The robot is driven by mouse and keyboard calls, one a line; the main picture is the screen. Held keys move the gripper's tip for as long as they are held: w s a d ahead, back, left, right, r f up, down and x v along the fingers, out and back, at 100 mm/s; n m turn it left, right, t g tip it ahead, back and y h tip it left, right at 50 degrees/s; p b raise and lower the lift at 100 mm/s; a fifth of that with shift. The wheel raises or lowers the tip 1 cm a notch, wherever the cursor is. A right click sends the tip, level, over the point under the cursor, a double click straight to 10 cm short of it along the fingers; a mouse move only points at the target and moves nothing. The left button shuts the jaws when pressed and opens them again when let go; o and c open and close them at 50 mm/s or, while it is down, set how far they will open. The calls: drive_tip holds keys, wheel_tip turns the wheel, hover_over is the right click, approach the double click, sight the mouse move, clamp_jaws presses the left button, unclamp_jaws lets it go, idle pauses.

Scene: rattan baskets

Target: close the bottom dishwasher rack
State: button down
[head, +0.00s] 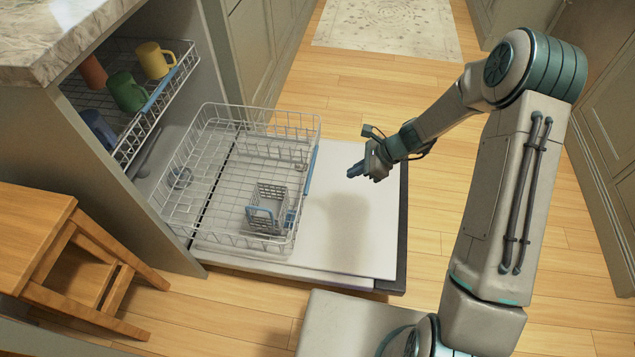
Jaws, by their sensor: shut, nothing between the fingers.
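The bottom dishwasher rack (222,205) is a white wire basket with a blue strip along its front edge. It is pulled out of the dishwasher and sits over the open door (350,225), which lies flat with its white inner face up. A small cutlery basket (267,206) stands inside the rack near its front right corner. My gripper (353,173) is shut and empty. It hangs above the door, to the right of the rack's front edge and apart from it, with its fingers pointing left toward the rack.
The upper rack (150,105) holds several mugs, among them a green mug (127,92) and a yellow mug (155,60). A wooden stool (75,255) stands at the lower left. A pale rug (388,28) lies at the back. Wooden floor is clear right of the door.

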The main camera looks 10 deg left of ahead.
drive_tip(key=a+r+b+x, duration=0.1)
drive_tip(key=b+x, duration=0.4)
drive_tip(key=x, duration=0.9)
drive_tip(key=shift+a+r+m+b, duration=0.2)
drive_tip(key=shift+a+m+b, duration=0.1)
drive_tip(key=shift+a+b, duration=0.1)
drive_tip(key=shift+w, duration=0.2)
